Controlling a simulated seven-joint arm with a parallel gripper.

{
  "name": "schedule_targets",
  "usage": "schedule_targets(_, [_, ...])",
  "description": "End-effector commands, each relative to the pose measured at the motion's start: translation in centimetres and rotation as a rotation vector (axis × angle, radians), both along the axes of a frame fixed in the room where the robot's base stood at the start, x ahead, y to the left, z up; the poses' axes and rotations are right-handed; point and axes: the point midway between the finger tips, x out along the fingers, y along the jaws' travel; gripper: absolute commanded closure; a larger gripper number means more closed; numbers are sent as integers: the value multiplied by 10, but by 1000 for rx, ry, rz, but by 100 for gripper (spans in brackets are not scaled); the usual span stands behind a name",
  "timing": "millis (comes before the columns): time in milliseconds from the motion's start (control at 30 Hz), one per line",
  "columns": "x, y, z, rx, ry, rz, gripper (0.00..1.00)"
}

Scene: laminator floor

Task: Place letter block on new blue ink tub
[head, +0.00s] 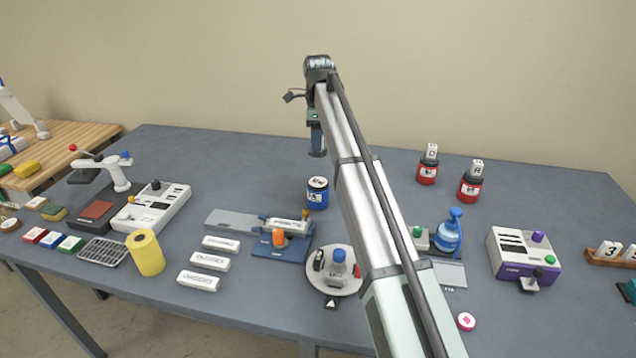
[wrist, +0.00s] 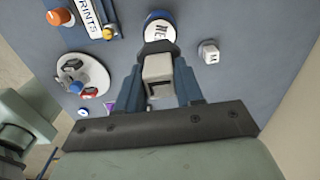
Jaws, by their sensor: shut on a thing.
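My gripper (head: 317,152) hangs above the blue ink tub (head: 317,194) at the middle of the table in the head view. In the wrist view, my gripper (wrist: 159,66) is shut on a pale letter block (wrist: 158,68). A dark letter shows in part on the block's near face, too little to read. Beyond the block, the blue tub's white top (wrist: 160,27) bears dark lettering, partly covered by the block. The block appears above the tub and apart from it. Another white block (wrist: 208,52) marked like an M lies on the table beside the tub.
Two red tubs (head: 427,174) (head: 470,188) at the back right each bear a letter block. A blue stand (head: 270,252) with a "PRINTS" label and a round white plate (head: 350,285) with small items are nearer. Table behind the blue tub is mostly clear.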

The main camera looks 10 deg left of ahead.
Motion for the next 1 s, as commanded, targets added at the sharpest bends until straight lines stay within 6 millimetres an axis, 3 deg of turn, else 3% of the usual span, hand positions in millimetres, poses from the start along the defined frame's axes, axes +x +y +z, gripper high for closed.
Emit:
schedule_targets(167, [0, 0, -5, 0, 0, -38, 100])
schedule_targets(500, [-1, -1, -54, 0, 1, -39, 100])
schedule_targets(1000, [0, 0, -99, 0, 0, -39, 100])
